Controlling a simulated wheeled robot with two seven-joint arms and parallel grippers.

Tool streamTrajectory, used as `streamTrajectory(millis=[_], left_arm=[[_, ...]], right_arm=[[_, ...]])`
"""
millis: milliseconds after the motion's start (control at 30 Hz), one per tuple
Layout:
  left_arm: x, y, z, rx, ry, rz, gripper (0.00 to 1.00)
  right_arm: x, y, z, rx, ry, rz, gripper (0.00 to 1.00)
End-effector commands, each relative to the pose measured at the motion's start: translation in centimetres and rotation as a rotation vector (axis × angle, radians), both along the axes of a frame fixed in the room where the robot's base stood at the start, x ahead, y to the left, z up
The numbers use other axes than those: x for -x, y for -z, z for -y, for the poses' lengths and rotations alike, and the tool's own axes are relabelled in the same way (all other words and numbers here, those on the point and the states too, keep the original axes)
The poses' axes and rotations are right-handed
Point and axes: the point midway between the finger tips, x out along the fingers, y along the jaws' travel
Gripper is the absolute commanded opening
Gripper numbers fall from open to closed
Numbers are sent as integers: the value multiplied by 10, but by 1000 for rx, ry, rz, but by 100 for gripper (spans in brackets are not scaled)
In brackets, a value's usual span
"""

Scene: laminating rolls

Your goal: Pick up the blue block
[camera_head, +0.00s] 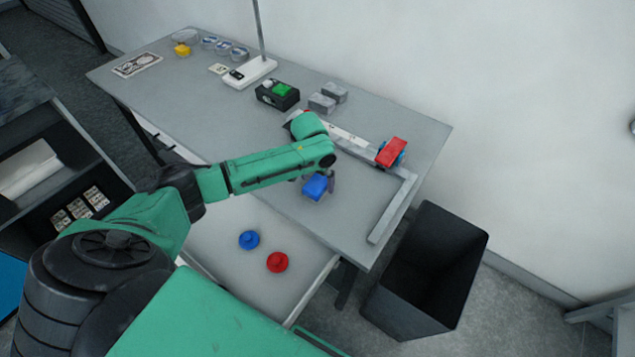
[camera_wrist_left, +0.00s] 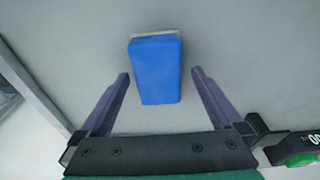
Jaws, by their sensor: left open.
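The blue block (camera_head: 315,186) lies on the grey table below the end of my left arm in the head view. In the left wrist view the blue block (camera_wrist_left: 157,70) shows ahead, with a pale grey strip along its far edge. My left gripper (camera_wrist_left: 160,74) is open, with one finger on each side of the block's near part and a gap on both sides. In the head view my left gripper (camera_head: 328,182) shows only in part beside the block, mostly hidden by the arm. My right gripper is not in view.
An open drawer (camera_head: 215,235) below the table holds a blue knob (camera_head: 249,240) and a red knob (camera_head: 277,262). A red block (camera_head: 392,151) lies near a grey angled rail (camera_head: 392,210). Grey blocks (camera_head: 322,104) stand behind. A black bin (camera_head: 432,270) stands at right.

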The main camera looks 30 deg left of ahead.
Motion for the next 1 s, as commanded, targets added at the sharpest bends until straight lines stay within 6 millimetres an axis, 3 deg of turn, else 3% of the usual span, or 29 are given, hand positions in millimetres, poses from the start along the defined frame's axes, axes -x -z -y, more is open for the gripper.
streamTrajectory(millis=[100, 600, 633, 800, 867, 1000], left_arm=[[-2, 12, 0, 0, 0, 0, 100], [-2, 15, 1, 0, 2, 0, 100], [-2, 15, 1, 0, 2, 1, 96], [-2, 15, 0, 0, 1, 1, 31], [-2, 15, 0, 0, 1, 1, 11], [-2, 15, 0, 0, 1, 1, 11]], right_arm=[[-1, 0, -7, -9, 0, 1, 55], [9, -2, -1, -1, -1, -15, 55], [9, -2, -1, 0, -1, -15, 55], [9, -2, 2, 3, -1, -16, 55], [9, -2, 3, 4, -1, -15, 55], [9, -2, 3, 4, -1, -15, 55]])
